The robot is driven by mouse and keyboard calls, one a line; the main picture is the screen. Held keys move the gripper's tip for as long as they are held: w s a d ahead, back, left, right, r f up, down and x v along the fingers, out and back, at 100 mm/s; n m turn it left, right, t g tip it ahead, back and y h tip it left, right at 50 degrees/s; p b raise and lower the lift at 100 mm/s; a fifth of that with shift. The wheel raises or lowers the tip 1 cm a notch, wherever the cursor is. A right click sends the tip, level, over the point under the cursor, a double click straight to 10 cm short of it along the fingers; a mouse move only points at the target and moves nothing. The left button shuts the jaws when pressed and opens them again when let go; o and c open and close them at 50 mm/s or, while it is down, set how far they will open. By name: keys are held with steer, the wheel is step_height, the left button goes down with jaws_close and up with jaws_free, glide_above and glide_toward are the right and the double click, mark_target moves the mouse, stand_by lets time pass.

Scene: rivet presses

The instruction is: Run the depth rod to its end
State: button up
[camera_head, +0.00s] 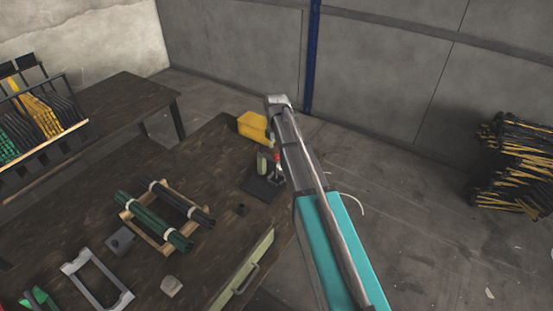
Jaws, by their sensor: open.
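A small press stands near the far right edge of the dark table. It has a dark flat base (259,188), a green upright cylinder (261,163) and a small red part (277,157) beside it. My arm crosses in front and covers its right side. I cannot make out a depth rod on it. My arm reaches up from the lower right and ends in a silver joint above the press. My gripper's fingers do not show; they seem hidden behind the arm.
A yellow bin (252,126) sits behind the press. A wooden rack (160,238) holds dark and green rod bundles. A grey frame (97,283), small grey blocks (120,240) and a green drawer front (245,268) are nearer.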

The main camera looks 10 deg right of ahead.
mark_target(276, 155)
steer(key=shift+f+b, duration=1.4)
steer(key=shift+f, duration=0.3)
jaws_close()
